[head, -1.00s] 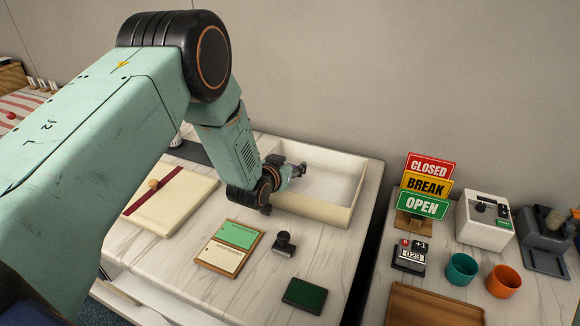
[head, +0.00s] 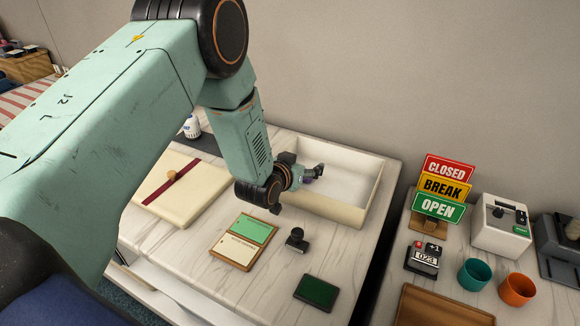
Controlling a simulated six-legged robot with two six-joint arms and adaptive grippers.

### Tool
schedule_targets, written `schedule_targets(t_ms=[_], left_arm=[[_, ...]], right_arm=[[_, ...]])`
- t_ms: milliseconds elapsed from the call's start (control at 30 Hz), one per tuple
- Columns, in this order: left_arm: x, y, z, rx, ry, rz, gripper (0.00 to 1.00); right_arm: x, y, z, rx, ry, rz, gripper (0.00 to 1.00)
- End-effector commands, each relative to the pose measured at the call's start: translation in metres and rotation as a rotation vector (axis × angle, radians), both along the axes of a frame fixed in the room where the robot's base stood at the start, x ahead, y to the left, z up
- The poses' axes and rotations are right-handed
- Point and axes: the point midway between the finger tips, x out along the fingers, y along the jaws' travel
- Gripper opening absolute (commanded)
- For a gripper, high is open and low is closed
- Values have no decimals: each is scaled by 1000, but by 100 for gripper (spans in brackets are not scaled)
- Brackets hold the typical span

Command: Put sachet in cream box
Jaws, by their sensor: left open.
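The cream box (head: 333,212) is an open tray at the back right of the marble-topped counter. My left gripper (head: 316,175) reaches into the left part of the box, with its fingers over the box floor. It is open. A small purplish patch (head: 308,180) shows by the fingers, and I cannot tell whether it is the sachet. No other sachet is clear to see. My right gripper is not in view.
A cream folder with a red band (head: 188,197), a green and cream card board (head: 242,243), a black stamp (head: 296,239) and a green pad (head: 316,293) lie on the counter. A gap separates it from the right-hand counter with signs (head: 440,188) and cups (head: 474,273).

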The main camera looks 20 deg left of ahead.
Motion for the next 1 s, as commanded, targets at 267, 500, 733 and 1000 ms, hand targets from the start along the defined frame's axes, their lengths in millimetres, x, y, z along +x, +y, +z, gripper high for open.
schedule_targets(t_ms=[267, 500, 733, 1000], left_arm=[[-43, 3, 21, -3, -4, 4, 73], [-73, 4, 35, -2, -8, 4, 73], [-82, 4, 39, -1, -9, 3, 73], [-82, 4, 38, -2, -10, 3, 73]], right_arm=[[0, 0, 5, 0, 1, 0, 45], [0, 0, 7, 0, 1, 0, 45], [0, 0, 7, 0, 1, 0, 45], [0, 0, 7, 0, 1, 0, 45]])
